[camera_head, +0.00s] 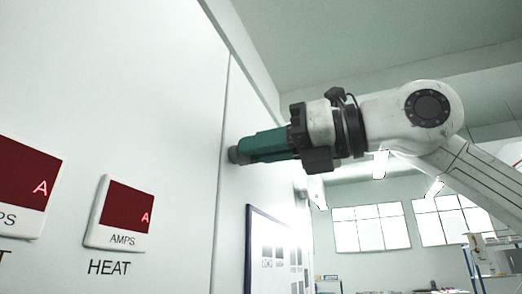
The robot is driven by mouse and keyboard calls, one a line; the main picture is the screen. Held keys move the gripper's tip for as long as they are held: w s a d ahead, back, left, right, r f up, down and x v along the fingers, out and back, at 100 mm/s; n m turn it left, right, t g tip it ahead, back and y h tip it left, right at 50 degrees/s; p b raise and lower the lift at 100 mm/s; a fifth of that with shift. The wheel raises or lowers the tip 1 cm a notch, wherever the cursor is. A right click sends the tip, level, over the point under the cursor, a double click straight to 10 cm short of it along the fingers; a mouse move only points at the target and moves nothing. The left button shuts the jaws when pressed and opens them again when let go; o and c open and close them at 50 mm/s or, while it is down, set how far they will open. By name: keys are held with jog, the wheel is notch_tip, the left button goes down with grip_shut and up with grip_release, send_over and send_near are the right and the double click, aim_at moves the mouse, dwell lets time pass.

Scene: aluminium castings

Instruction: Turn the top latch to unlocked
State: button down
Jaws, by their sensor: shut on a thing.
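The top latch (234,155) is a small dark grey round knob on the tall white cabinet face, just right of the vertical door seam. My gripper (244,152), with green fingers, reaches in from the right and is shut on the latch. The fingers cover most of it, so I cannot tell its turned position.
The white cabinet (130,60) fills the left side. It carries two dark red AMPS displays (127,202), one above the word HEAT. A dark-framed panel (270,250) sits below my gripper. Windows (370,228) and shelving (490,255) stand far behind at right.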

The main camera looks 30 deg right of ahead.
jog(key=shift+n, duration=1)
jog(key=c, duration=1.2)
grip_release()
jog(key=b+v, duration=0.2)
jog(key=v, duration=0.9)
jog(key=shift+b, duration=0.3)
jog(key=shift+w+a, duration=0.1)
